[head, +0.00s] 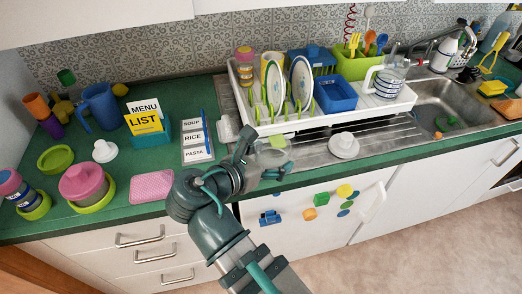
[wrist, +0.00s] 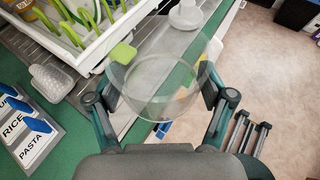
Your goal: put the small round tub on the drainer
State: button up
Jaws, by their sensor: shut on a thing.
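My gripper (wrist: 160,98) is shut on a clear, see-through round tub (wrist: 165,75), with one finger on each side of it. In the head view, the tub (head: 268,158) is held above the counter's front edge, in front of the drainer. The drainer (head: 340,117) is a white rack with green prongs, standing on the steel draining surface. It holds plates, a blue basket and a clear jug. In the wrist view its corner (wrist: 82,62) is at the upper left, apart from the tub. A small lime-green piece (wrist: 122,53) shows at the tub's rim; I cannot tell whether it is attached.
A white lidded piece (head: 343,145) sits on the steel right of my gripper. A label board (head: 196,150) and a pink sponge (head: 152,186) are to the left. The sink (head: 445,105) is at the right.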

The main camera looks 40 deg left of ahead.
jog(key=w+a+f, duration=0.1)
jog(key=a+f, duration=0.1)
jog(key=w+a+f, duration=0.1)
jog(key=a+f, duration=0.1)
jog(key=w+a+f, duration=0.2)
jog(key=shift+a+f, duration=0.2)
jog(key=shift+f, duration=0.05)
jog(key=shift+a+f, duration=0.15)
jog(key=shift+f, duration=0.1)
jog(key=shift+w+a+f, duration=0.1)
jog(key=shift+f, duration=0.85)
jog(key=shift+w+a+f, duration=0.1)
jog(key=shift+f, duration=0.8)
jog(key=o, duration=1.7)
jog(key=shift+f, duration=0.1)
jog(key=shift+c, duration=0.2)
jog(key=v, duration=1.2)
